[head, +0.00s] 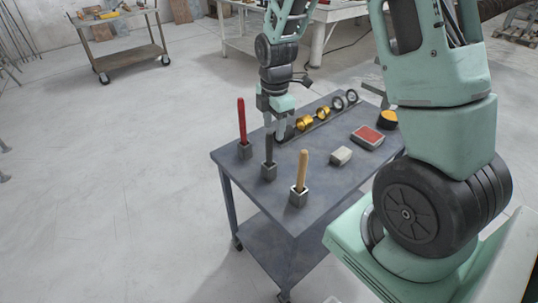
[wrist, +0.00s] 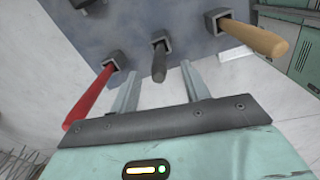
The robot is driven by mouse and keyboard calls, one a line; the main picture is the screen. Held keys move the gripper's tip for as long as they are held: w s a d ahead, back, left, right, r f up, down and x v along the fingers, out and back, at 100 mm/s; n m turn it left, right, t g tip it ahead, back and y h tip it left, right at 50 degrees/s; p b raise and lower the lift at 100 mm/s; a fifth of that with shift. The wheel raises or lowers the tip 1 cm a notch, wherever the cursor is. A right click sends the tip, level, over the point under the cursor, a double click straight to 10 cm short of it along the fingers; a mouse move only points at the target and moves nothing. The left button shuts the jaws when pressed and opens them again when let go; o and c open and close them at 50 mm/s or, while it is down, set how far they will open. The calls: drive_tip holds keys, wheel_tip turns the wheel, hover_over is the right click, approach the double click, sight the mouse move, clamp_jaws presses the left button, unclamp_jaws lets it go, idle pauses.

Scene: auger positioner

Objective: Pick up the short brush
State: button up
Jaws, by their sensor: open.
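Three handled tools stand upright in small grey square holders on the cart: a red handle (head: 241,121), a dark grey handle (head: 269,149) and a wooden handle (head: 302,170). Their lower ends are hidden in the holders, so I cannot see bristles. The dark handle looks shortest in the wrist view (wrist: 159,66), which may make it the short brush. My gripper (head: 276,127) is open and empty, pointing down over the dark handle. In the wrist view, the handle appears between my two fingertips (wrist: 160,69); I cannot tell how deep it sits between them.
The red handle (wrist: 91,96) and wooden handle (wrist: 255,38) flank my fingers closely. Open floor lies left of the cart.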

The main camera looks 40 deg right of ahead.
hover_over(269, 164)
drive_tip(key=shift+w+d+f+p, duration=0.1)
drive_tip(key=shift+f+p, duration=0.05)
drive_tip(key=shift+f, duration=1.05)
drive_tip(key=shift+w+d+f+p, duration=0.1)
drive_tip(key=shift+w+d+f, duration=0.05)
drive_tip(key=shift+f, duration=1.05)
drive_tip(key=shift+w+d+f+p, duration=0.1)
drive_tip(key=shift+f+p, duration=0.05)
drive_tip(key=shift+f, duration=1.05)
clamp_jaws()
